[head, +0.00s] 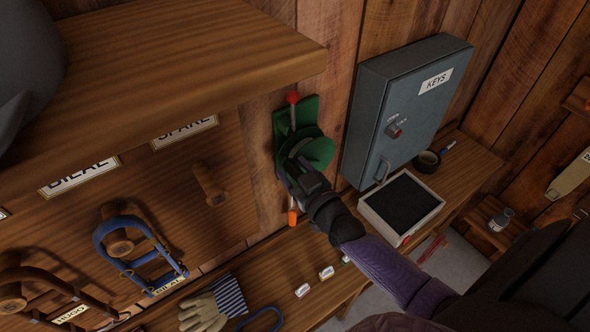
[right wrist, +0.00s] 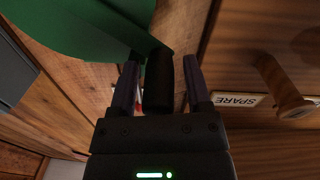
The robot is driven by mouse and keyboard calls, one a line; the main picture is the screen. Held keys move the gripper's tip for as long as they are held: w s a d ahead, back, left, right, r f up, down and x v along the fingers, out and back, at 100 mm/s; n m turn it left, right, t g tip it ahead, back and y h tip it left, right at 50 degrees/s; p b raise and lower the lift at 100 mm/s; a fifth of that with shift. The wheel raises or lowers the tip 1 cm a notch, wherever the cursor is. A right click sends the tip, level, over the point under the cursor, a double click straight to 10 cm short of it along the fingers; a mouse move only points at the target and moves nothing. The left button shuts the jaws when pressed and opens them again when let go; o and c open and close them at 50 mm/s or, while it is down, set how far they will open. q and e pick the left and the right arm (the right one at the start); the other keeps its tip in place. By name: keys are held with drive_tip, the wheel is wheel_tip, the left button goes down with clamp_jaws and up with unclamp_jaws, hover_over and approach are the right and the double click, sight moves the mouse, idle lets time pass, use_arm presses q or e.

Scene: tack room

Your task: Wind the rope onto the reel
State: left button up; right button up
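The green reel (head: 318,152) is mounted on the plank wall beside the cabinet; its green disc also fills the upper left of the right wrist view (right wrist: 85,25). A red knob (head: 293,97) sits at the top of its plate. My right gripper (head: 299,172) is at the reel's front and hides part of it. In the right wrist view a black grip (right wrist: 158,80) stands between the open fingers (right wrist: 161,88), with a gap on each side. An orange piece (head: 292,216) shows below the reel. I cannot clearly make out the rope. My left gripper is not in view.
A grey key box (head: 400,105) is right of the reel. An open tray (head: 412,228) with a dark lining stands below it on the bench. Wooden pegs, a blue halter (head: 108,228) and gloves (head: 203,312) are left. A wooden top (head: 180,55) juts out at upper left.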

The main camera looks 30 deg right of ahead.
clamp_jaws()
idle(1.2)
